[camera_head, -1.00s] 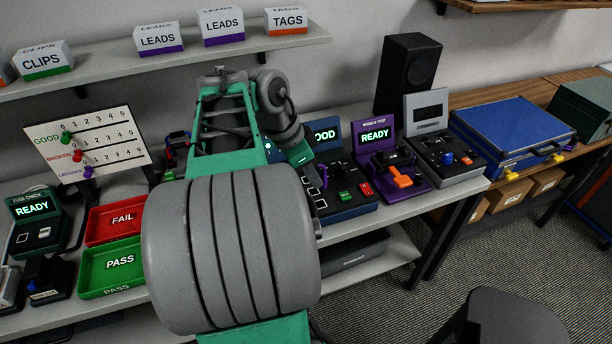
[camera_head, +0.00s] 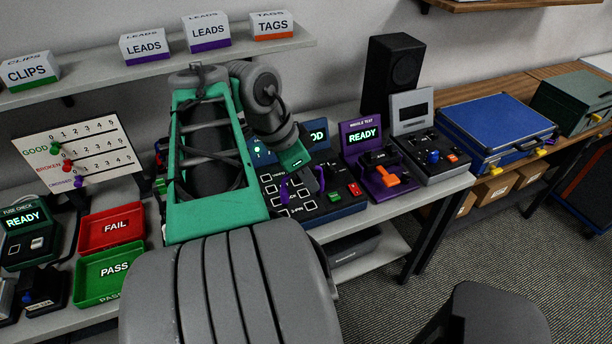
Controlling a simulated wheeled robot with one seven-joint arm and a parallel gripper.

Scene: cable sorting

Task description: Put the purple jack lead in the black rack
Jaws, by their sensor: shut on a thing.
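My gripper (camera_head: 303,182) is over the dark blue tester with the lit "GOOD" screen. Its jaws are shut on the purple jack lead (camera_head: 285,190), a small part of which shows beside the fingers above the tester's keys. Most of the lead is too small or hidden to make out. I cannot pick out the black rack with certainty; my arm covers much of the bench's middle.
The blue tester (camera_head: 335,208) lies under my gripper. To its right are the purple "READY" tester (camera_head: 388,183), a grey tester (camera_head: 437,162) and a blue case (camera_head: 497,127). Red FAIL (camera_head: 108,228) and green PASS (camera_head: 100,275) trays lie left of my arm.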

